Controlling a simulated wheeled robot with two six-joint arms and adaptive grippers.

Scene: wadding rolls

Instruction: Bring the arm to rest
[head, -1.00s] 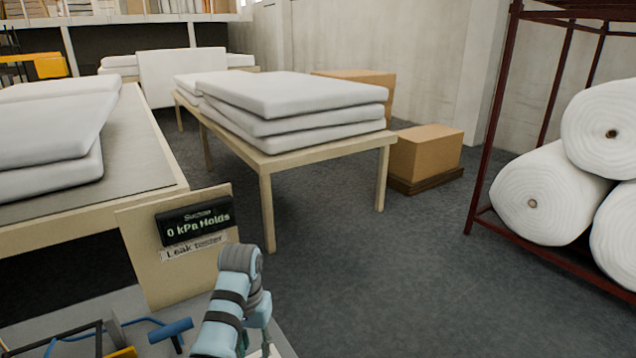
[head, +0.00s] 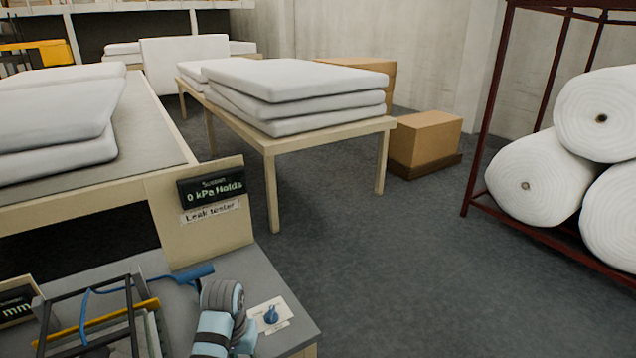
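One of my arms, light blue with grey bands (head: 222,318), rises from the bottom edge over the grey bench (head: 262,262). Its bent upper joint is up and no fingertips can be made out. I cannot tell from this view which arm it is. Neither gripper shows clearly, and no held object is visible.
On the bench are a leak tester board (head: 208,215) reading "0 kPa Holds", a blue knob on a white plate (head: 271,315), a dark frame (head: 92,318) and a blue handle (head: 196,276). Wadding rolls (head: 532,184) lie in a red rack at right. Floor between is clear.

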